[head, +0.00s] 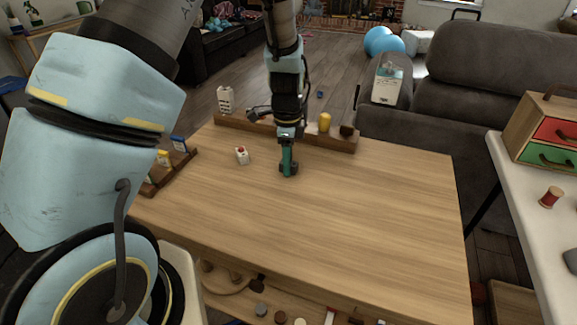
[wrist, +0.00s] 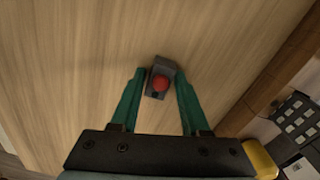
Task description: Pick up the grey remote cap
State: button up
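A small grey block with a round red top, which looks like the grey remote cap (wrist: 153,91), lies between my fingertips in the wrist view. My gripper (head: 288,168) points straight down, low over the middle back of the wooden table (head: 330,215). In the wrist view, its green fingers (wrist: 160,82) stand apart on either side of the cap, very close to its sides. Firm contact does not show. In the head view, the cap cannot be told apart from the dark fingertips.
A small white box with a red top (head: 242,157) stands on the table left of my gripper. A wooden rail (head: 262,128) at the back edge has a yellow piece (head: 325,122) by it. Another rail (head: 168,174) lies at left. The table's front and right are clear.

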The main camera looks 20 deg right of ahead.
grip_shut()
jog(key=shift+r, duration=0.1)
